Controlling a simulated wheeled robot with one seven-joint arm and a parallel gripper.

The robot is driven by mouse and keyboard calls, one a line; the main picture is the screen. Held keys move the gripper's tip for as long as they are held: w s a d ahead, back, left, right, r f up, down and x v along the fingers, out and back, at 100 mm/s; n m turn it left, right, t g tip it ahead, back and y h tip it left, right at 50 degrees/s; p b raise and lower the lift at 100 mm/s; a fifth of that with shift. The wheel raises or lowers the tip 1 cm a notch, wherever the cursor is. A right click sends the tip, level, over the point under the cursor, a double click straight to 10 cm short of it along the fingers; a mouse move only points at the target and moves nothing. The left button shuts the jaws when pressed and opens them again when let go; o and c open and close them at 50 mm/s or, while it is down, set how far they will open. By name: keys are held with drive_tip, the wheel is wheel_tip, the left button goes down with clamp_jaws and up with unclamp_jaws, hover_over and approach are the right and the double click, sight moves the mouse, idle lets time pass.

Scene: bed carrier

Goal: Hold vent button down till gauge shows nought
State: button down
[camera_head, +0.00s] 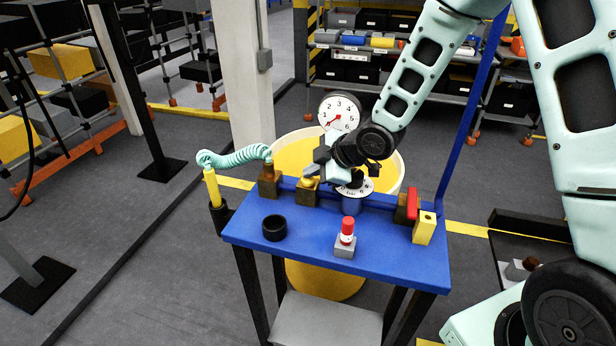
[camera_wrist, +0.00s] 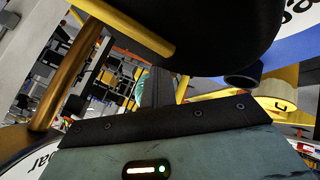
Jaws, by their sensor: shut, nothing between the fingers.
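A round white gauge (camera_head: 340,112) with a red needle stands upright behind the blue bench. The needle points to the lower left, near the low end, but its exact reading is too small to tell. A yellow button-like cap (camera_head: 308,183) tops a brass block on the bench's back rail; I cannot tell for certain that it is the vent button. My gripper (camera_head: 316,172) is shut and empty, low over the rail beside this cap; I cannot tell whether it touches. In the wrist view the dark fingers (camera_wrist: 160,88) are partly hidden among rail parts.
The blue bench (camera_head: 390,262) carries a black ring (camera_head: 274,228), a red-topped grey block (camera_head: 346,240), a second dial (camera_head: 356,187), a red handle (camera_head: 412,204) and a yellow block (camera_head: 424,228). A coiled mint hose (camera_head: 236,157) is at left. A yellow drum (camera_head: 290,155) stands behind.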

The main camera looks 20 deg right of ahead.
sight(312, 180)
idle(0.8)
drive_tip(key=shift+r+p, duration=0.75)
drive_tip(key=shift+r, duration=0.15)
wheel_tip(312, 180, up, 5)
drive_tip(key=p, duration=0.4)
idle(0.3)
